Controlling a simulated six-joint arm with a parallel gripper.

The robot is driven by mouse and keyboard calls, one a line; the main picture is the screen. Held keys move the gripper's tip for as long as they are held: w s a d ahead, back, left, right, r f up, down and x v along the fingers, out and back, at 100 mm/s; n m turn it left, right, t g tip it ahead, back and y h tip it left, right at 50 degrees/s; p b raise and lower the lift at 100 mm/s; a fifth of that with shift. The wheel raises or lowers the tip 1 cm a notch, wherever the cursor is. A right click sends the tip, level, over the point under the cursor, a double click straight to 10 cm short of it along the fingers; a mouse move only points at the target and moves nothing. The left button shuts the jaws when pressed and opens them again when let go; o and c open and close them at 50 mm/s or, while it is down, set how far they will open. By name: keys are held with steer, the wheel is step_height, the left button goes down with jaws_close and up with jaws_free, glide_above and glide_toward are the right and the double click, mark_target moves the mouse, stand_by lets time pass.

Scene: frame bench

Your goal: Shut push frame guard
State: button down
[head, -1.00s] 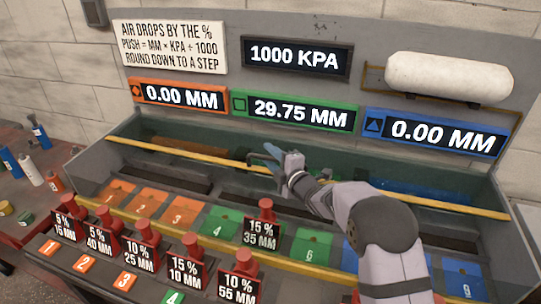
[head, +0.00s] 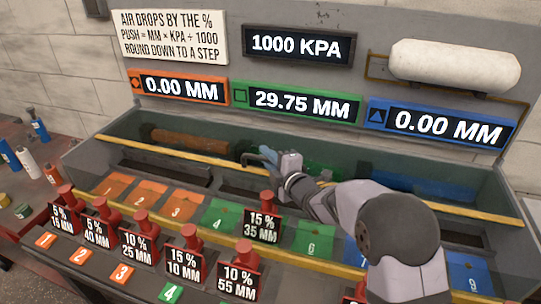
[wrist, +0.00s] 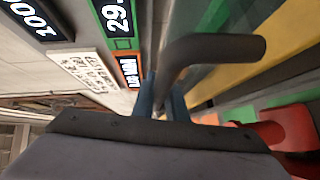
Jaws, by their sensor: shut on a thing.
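The guard is a long clear panel with a yellow edge bar (head: 160,149) across the trough of the bench in the head view. The yellow bar also shows at the upper right of the wrist view (wrist: 255,70). A dark bent handle (wrist: 215,48) stands out from the guard. My gripper (head: 262,156) is at the middle of the guard, shut on this handle. In the wrist view its two blue fingers (wrist: 162,97) stand either side of the handle's shank. My arm hides part of the bar's right half.
Numbered orange and green tiles (head: 222,219) lie between. Displays (head: 294,105) and a white tank (head: 455,68) are on the back panel. Bottles (head: 28,163) stand at the left.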

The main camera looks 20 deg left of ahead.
steer(key=s+b, duration=0.3)
steer(key=s, duration=0.5)
steer(key=shift+f+b, duration=0.25)
steer(key=shift+b, duration=0.15)
steer(key=shift+w, duration=0.1)
steer(key=c, duration=1.8)
jaws_free()
steer(key=shift+o, duration=0.2)
steer(key=shift+r, duration=0.1)
steer(key=b+v, duration=0.1)
steer(key=v, duration=0.6)
steer(key=shift+d, duration=0.15)
